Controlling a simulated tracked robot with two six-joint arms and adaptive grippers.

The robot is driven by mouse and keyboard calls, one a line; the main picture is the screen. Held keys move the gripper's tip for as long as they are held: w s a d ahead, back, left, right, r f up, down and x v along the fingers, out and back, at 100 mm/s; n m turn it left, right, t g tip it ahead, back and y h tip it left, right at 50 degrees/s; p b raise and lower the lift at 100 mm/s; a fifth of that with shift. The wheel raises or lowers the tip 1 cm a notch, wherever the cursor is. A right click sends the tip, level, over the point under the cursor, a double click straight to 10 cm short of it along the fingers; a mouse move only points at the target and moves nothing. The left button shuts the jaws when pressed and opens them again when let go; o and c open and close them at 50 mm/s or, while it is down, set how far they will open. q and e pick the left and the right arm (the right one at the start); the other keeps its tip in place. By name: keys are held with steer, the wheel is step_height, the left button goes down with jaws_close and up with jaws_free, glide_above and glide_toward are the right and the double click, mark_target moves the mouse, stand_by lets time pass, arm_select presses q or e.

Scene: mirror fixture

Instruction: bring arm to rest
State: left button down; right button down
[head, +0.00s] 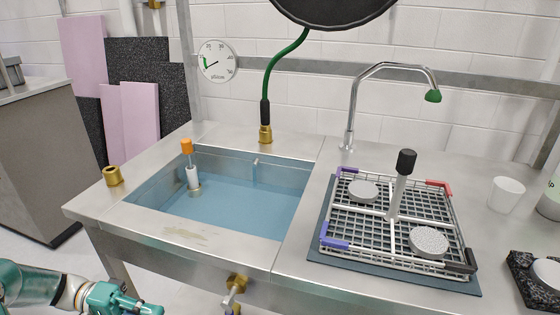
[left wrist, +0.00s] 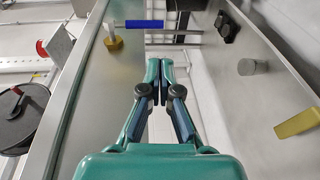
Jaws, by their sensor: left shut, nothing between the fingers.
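My left arm comes in at the bottom left of the head view, low and in front of the steel sink bench (head: 190,241). My left gripper (head: 128,300) is teal and partly cut off by the lower frame edge. In the left wrist view the left gripper (left wrist: 160,67) has its two fingers together, with nothing between them. It appears clear of the bench. My right arm and gripper are not in view.
A water-filled basin (head: 240,207) holds an orange-capped post (head: 187,150). A wire rack (head: 340,208) with two pale discs stands to its right, near a tap (head: 352,105) and a white cup (head: 506,194). A brass valve (head: 236,283) sticks out from the bench front.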

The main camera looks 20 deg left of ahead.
arm_select(q)
steer(key=s+d+f+g+y, duration=0.1)
steer(key=s+d+f+y, duration=0.35)
steer(key=d+f, duration=0.85)
steer(key=s+d+f+g+y, duration=0.1)
steer(key=d+f+g+y, duration=0.1)
steer(key=d+f+y, duration=1.1)
step_height(320, 180, up, 24)
steer(key=a+h+p, duration=0.2)
steer(key=h+p, duration=0.3)
steer(key=p, duration=2.1)
steer(key=shift+w+f+t, duration=0.15)
steer(key=shift+w+t, duration=0.05)
steer(key=shift+t, duration=0.1)
